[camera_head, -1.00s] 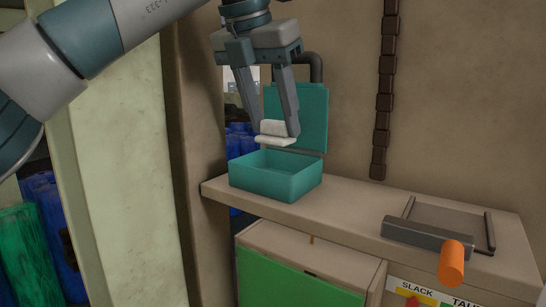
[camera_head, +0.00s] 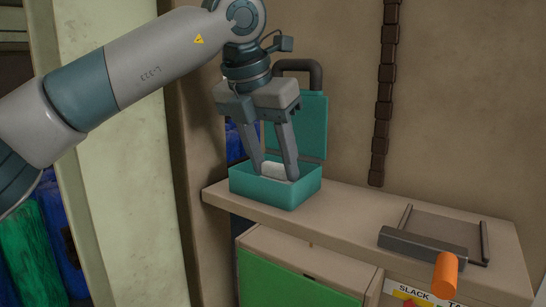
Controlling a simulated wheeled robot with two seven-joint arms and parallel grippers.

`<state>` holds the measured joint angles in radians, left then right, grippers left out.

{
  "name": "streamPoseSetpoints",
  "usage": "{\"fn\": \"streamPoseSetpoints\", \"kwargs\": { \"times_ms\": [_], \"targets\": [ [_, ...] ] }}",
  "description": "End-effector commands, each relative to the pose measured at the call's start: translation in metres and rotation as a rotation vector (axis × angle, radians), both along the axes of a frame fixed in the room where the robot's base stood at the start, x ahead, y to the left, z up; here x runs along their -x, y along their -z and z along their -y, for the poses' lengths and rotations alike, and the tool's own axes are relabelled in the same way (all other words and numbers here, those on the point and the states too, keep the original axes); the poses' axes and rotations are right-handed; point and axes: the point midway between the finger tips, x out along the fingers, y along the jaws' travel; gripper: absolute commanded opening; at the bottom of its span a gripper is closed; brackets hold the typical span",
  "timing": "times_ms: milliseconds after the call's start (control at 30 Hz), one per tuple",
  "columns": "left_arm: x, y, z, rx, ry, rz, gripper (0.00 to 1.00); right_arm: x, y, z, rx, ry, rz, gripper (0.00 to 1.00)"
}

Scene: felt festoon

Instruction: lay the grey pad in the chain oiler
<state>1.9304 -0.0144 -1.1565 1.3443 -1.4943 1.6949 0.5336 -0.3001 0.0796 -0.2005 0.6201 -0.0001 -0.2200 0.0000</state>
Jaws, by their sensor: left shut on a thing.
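The chain oiler is a teal open box (camera_head: 268,193) at the left end of the beige shelf, with its teal lid (camera_head: 310,125) standing up behind it. My left gripper (camera_head: 274,173) points down into the box and is shut on the pale grey pad (camera_head: 273,171). The pad's upper part shows between the fingers, just above the front rim. Its lower part is hidden by the box's front wall, so I cannot tell whether it touches the floor of the box. My right gripper is not in view.
A dark bar with an orange handle (camera_head: 445,275) lies on the right of the shelf (camera_head: 350,205). A brown chain (camera_head: 384,110) hangs on the wall behind. A green-fronted cabinet (camera_head: 295,280) is below. The shelf between box and bar is clear.

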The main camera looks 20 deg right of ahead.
Motion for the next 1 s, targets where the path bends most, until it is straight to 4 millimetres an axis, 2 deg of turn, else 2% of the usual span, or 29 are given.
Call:
{"fn": "streamPoseSetpoints", "kwargs": {
  "times_ms": [500, 533, 600, 1000],
  "targets": [
    [0.0002, 0.0095, -0.0001, 0.001, -0.001, 0.000, 0.24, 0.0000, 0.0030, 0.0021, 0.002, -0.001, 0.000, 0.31],
    [0.0002, 0.0083, -0.0001, 0.001, -0.001, 0.000, 0.51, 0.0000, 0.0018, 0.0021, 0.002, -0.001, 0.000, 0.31],
    [0.0002, 0.0079, -0.0001, 0.001, -0.001, 0.000, 0.65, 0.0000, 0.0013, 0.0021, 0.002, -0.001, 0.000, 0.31],
    [0.0002, 0.0055, -0.0001, 0.001, 0.000, 0.001, 0.65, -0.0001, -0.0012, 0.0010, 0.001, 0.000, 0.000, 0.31]
  ]
}}
